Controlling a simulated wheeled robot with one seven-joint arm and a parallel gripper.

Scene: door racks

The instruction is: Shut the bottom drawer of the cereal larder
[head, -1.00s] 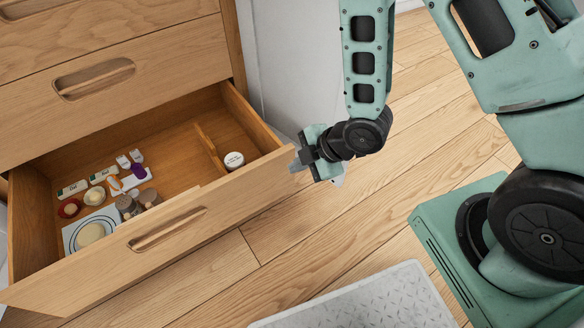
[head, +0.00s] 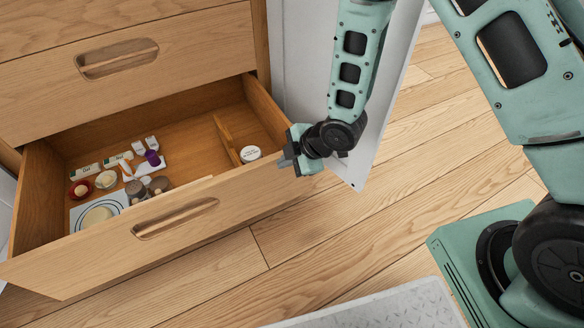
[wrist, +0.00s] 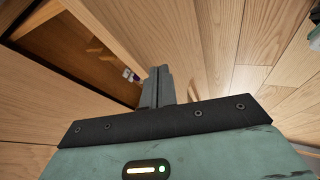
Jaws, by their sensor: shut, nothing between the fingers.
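The bottom drawer (head: 110,250) of the wooden larder stands open in the head view, with several small items inside. Its front has a cut-out handle (head: 175,218). My gripper (head: 284,162) is at the right end of the drawer front, with its fingertips at or very near the top right corner; I cannot tell whether they touch. In the wrist view the closed fingers (wrist: 158,86) point toward the drawer front (wrist: 105,35), with nothing between them. The drawer's inside (wrist: 65,45) shows dark at the upper left.
The drawer above (head: 150,75) is shut. Inside the open drawer are a plate (head: 98,215), a white-lidded jar (head: 250,154) and a wooden divider (head: 226,139). A white panel (head: 375,125) stands behind my arm. A grey textured plate (head: 390,305) lies at the front. Wooden floor (head: 300,235) is clear between.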

